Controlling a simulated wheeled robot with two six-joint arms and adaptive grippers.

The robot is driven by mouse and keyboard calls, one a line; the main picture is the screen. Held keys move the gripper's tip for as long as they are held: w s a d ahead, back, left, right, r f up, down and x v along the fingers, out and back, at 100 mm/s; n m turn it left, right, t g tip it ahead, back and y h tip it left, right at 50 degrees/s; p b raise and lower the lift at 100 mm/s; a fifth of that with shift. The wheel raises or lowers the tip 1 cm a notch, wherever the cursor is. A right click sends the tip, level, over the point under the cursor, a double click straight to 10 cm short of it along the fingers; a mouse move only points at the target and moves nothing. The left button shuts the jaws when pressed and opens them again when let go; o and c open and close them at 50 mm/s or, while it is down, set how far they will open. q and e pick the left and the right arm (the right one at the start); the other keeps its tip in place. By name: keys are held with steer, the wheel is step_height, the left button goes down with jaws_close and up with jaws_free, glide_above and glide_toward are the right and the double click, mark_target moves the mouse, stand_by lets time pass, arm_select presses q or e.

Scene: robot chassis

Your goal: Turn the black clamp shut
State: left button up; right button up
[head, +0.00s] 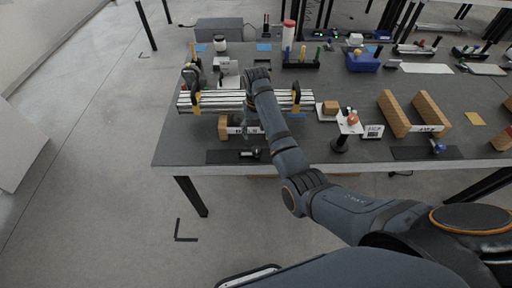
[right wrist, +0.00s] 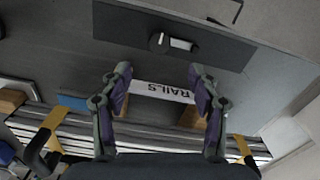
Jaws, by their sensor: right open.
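Two black-and-orange clamps sit on the silver rails (head: 225,101): a left clamp (head: 195,97) and a right clamp (head: 296,95). In the right wrist view, one clamp (right wrist: 45,138) is at the lower left and the other (right wrist: 242,150) at the lower right. My right gripper (right wrist: 159,72) is open and empty, pointing down with its fingers either side of the RAILS label (right wrist: 160,92). In the head view it hangs in front of the rails, between the clamps, partly hidden by my arm. My left gripper is out of view.
A dark mat (head: 222,156) at the table's front edge bears a small black-and-silver part (right wrist: 172,42). Wooden blocks (head: 224,127) stand under the rails. A small stand (head: 340,143) and angled wooden boards (head: 393,114) are to the right.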

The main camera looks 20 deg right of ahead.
mark_target(257, 149)
step_height(257, 149, down, 10)
steer(key=shift+f+p, duration=0.15)
steer(key=shift+p, duration=0.2)
steer(key=shift+c, duration=0.5)
jaws_close()
